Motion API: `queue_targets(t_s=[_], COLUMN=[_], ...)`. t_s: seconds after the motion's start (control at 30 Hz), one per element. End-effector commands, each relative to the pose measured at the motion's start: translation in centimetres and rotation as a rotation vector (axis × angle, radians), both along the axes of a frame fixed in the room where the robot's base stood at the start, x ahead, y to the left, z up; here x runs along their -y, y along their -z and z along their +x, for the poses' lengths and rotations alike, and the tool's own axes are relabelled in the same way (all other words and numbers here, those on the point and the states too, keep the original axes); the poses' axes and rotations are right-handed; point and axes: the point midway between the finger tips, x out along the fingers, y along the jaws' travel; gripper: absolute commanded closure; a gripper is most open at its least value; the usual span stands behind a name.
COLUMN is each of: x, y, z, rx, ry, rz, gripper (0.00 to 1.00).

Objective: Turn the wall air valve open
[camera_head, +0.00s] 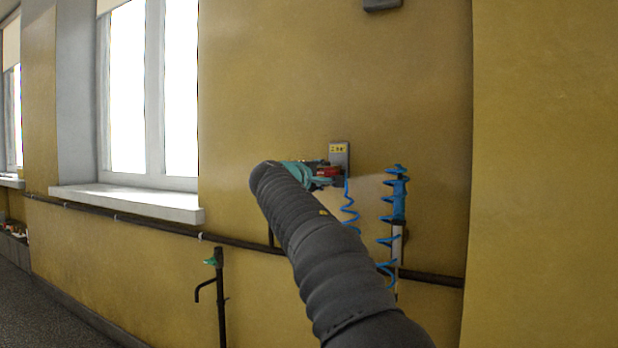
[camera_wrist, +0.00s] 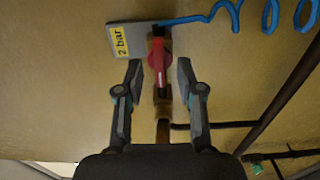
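The wall air valve has a red handle (camera_head: 328,172) and sits at a grey plate (camera_head: 340,150) with a yellow label. In the wrist view the red handle (camera_wrist: 159,55) lies lengthwise up the picture, roughly in line with the brass-coloured fitting (camera_wrist: 162,104). The plate (camera_wrist: 122,41) there reads "2 bar". My gripper (camera_wrist: 160,76) is open, with one finger on each side of the handle's lower part. Gaps show between fingers and handle. In the head view my arm partly hides the valve and my gripper (camera_head: 313,174).
A blue coiled hose (camera_head: 350,208) hangs by the valve, and another blue coil with a tool (camera_head: 398,195) hangs to its right. A dark pipe (camera_head: 250,243) runs along the wall below. A green-handled tap (camera_head: 214,260) stands lower left. A window sill (camera_head: 130,200) juts out at left.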

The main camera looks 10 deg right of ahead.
Motion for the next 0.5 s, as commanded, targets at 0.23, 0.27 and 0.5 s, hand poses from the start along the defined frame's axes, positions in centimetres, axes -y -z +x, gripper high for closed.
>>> queue_targets(t_s=[0.23, 0.27, 0.5], x=[-3.1, -3.4, -5.1], y=[-0.1, -0.1, 0.0], z=[-4.2, -4.7, -7.0], rx=[-0.001, -0.001, -0.001], ry=[-0.003, -0.002, -0.001], rz=[-0.001, -0.001, -0.001], gripper=[0.62, 0.62, 0.62])
